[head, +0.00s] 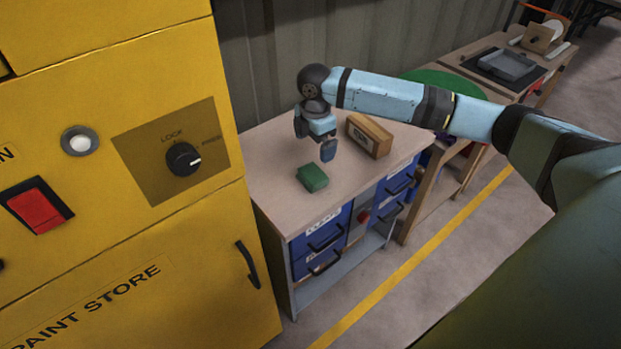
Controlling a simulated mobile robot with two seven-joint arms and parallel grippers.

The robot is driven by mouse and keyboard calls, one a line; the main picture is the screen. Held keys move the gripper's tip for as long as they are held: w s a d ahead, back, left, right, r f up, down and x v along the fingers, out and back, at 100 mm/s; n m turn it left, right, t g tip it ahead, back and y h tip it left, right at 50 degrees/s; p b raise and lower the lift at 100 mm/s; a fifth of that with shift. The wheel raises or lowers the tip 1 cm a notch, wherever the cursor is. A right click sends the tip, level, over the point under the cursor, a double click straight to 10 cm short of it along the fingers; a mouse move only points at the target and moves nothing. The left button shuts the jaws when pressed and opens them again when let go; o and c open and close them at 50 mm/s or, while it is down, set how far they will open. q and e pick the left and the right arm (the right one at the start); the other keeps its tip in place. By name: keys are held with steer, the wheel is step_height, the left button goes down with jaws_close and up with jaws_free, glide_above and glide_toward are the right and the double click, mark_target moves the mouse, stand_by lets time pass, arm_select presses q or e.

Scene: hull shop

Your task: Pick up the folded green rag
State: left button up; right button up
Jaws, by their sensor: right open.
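The folded green rag (312,177) lies on the wooden bench top (270,205), near its front left part. My right gripper (314,146) hangs above the bench, a little behind and above the rag, with its fingers pointing down. It is open, with nothing between its fingers, and apart from the rag. My left gripper is not in the head view.
A wooden box (369,135) stands on the bench just right of my right gripper. A yellow paint store cabinet (200,262) stands close at the left. Blue drawers (322,243) are under the bench. A second bench (480,60) with a grey item lies farther back.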

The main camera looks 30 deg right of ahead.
glide_above(313, 174)
step_height(313, 174, down, 6)
steer(key=shift+s+f, duration=0.1)
steer(key=shift+s, duration=0.05)
steer(key=shift+w+f+b, duration=0.15)
steer(key=shift+f+b, duration=0.1)
steer(key=shift+f, duration=1.15)
steer(key=shift+w+f+b, duration=0.1)
steer(key=shift+f+b, duration=0.15)
steer(key=shift+f, duration=1.1)
steer(key=c, duration=0.8)
